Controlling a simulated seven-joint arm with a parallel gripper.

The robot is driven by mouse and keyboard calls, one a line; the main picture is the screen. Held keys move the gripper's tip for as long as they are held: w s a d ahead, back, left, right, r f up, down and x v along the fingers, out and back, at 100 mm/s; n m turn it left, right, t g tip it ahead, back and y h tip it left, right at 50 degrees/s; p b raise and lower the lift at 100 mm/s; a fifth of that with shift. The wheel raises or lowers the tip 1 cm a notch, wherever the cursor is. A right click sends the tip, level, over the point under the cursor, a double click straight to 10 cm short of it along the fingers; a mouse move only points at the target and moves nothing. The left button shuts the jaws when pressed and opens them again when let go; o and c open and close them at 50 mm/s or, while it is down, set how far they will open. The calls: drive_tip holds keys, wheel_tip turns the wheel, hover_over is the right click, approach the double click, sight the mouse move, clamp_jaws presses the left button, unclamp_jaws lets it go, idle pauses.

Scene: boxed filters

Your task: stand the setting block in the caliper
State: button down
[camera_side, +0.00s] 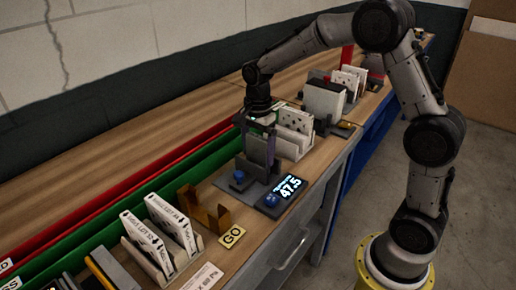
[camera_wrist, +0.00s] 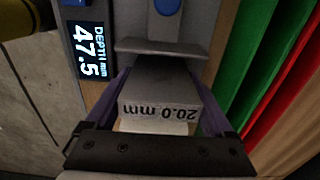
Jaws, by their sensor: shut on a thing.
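My gripper (camera_side: 259,130) is shut on the setting block, a grey block (camera_wrist: 165,82) marked "20.0 mm"; the marking reads upside down in the wrist view. The gripper's purple fingers (camera_wrist: 163,100) flank the block. The caliper is a grey fixture (camera_side: 222,182) with a blue knob (camera_side: 239,175) and an upright plate (camera_wrist: 160,47).
Green (camera_side: 130,202) and red (camera_side: 120,180) channels run along the caliper's left. A brown bracket (camera_side: 205,212), a GO sign (camera_side: 232,236) and a rack of white boxed filters (camera_side: 160,240) stand nearer the camera. More white filters (camera_side: 294,132) stand close behind the caliper.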

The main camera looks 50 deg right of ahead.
drive_tip(key=shift+f, duration=0.1)
unclamp_jaws()
drive_tip(key=shift+f, duration=0.1)
wheel_tip(320, 180, up, 14)
drive_tip(key=shift+a+r, duration=0.1)
drive_tip(key=s+a+r+n+t, duration=0.1)
drive_tip(key=s+r+n+t, duration=0.15)
drive_tip(key=s, duration=0.45)
drive_tip(key=s+a+r+n+t, duration=0.1)
drive_tip(key=s+a+r+n, duration=0.1)
drive_tip(key=s+r, duration=0.35)
drive_tip(key=s+f+n+t, duration=0.2)
drive_tip(key=s+f+n, duration=0.8)
drive_tip(key=s+n, duration=0.2)
drive_tip(key=shift+a+f+n, duration=0.3)
drive_tip(key=shift+a+n, duration=0.05)
drive_tip(key=shift+n, duration=0.4)
